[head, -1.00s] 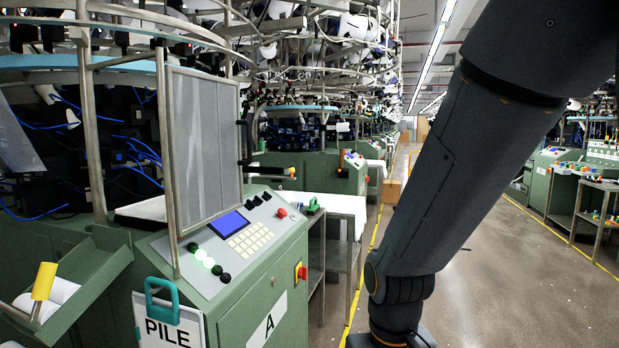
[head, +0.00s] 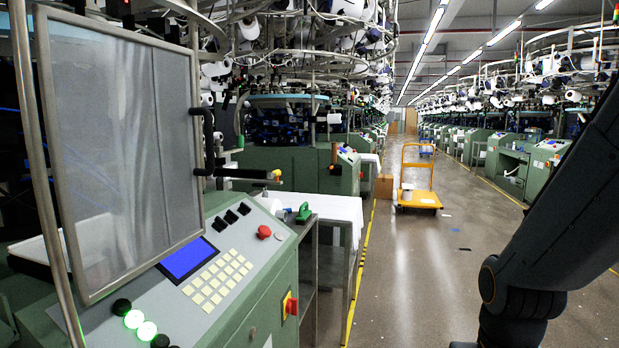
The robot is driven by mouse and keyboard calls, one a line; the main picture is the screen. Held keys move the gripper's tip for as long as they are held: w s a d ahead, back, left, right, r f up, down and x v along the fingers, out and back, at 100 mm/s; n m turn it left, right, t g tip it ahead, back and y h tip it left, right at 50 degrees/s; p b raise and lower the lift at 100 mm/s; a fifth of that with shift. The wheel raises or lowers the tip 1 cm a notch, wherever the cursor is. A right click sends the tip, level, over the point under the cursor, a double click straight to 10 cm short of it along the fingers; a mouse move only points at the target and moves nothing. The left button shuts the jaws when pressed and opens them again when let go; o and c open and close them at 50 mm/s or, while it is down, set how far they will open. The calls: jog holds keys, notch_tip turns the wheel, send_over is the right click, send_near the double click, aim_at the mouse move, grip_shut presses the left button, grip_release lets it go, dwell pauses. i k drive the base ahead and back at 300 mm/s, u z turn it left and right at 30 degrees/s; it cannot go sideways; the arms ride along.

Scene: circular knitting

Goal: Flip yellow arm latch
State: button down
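A dark horizontal arm with a small yellow tip (head: 277,173) sticks out to the right of the mesh door, beyond the green machine's control panel. It is small in view, and I cannot tell for sure whether it is the yellow arm latch or how it is set. The mesh door (head: 125,150) stands upright over the panel, with a black handle on its right edge. My arm runs down the right side of the picture, well apart from the machine. My gripper is out of view below the bottom edge.
The control panel (head: 215,262) has a blue screen, a keypad and a red button (head: 264,232). A red and yellow switch (head: 290,305) is on the machine's side. A side table (head: 335,208) stands behind it. A yellow cart (head: 418,190) stands in the otherwise open aisle.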

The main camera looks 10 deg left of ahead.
aim_at(270, 175)
jog(key=u, duration=0.3)
jog(key=i, duration=1)
jog(key=u, duration=0.65)
